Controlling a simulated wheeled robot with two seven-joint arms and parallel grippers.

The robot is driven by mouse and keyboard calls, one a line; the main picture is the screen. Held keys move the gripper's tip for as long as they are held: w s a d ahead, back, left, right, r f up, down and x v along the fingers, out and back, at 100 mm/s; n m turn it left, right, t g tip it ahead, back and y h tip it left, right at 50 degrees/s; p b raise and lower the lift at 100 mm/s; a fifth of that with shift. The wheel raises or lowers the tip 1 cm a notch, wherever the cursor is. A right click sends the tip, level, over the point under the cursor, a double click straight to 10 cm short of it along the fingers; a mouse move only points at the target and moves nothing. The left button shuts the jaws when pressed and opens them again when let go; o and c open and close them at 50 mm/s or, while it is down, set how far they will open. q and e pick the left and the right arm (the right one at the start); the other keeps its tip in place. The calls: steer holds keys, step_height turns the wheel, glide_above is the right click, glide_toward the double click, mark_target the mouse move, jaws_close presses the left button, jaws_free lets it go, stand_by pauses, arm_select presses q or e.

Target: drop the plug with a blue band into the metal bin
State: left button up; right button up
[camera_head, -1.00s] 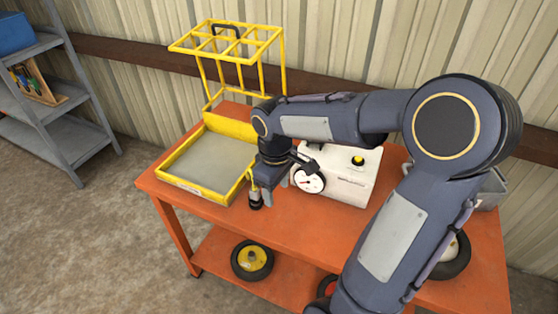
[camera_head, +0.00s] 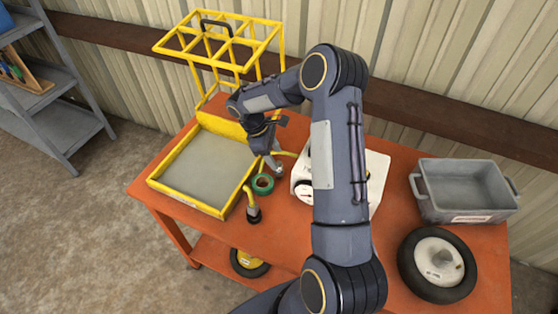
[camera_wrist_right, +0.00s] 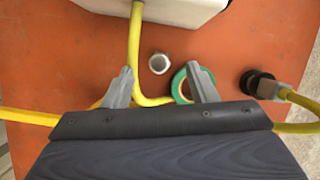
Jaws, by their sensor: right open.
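A black-ended plug (camera_head: 253,214) on a yellow cable lies on the orange table; in the right wrist view it (camera_wrist_right: 262,84) is at the right, its body greyish. I make out no blue band on it. My right gripper (camera_head: 275,168) is open above the table, behind the plug and by a green tape roll (camera_head: 263,184). In the right wrist view a small silver round piece (camera_wrist_right: 158,63) lies between and below the fingertips (camera_wrist_right: 161,70); what it is I cannot tell. The grey metal bin (camera_head: 460,212) stands at the table's right. My left gripper is out of view.
A yellow-rimmed tray (camera_head: 207,206) and a yellow wire rack (camera_head: 165,45) stand at the left. A white machine (camera_head: 375,178) is partly hidden by my right arm. A black wheel (camera_head: 408,268) lies in front of the bin. Yellow cables cross the table beneath the gripper.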

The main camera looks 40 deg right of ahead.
mark_target(282, 171)
steer(key=b+x, duration=0.1)
steer(key=x, duration=0.1)
steer(key=b+x, duration=0.1)
steer(key=x, duration=0.2)
steer(key=b+x, duration=0.2)
steer(key=shift+w+f, duration=0.25)
steer(key=shift+f, duration=0.2)
steer(key=shift+r, duration=0.1)
steer(key=c, duration=1.1)
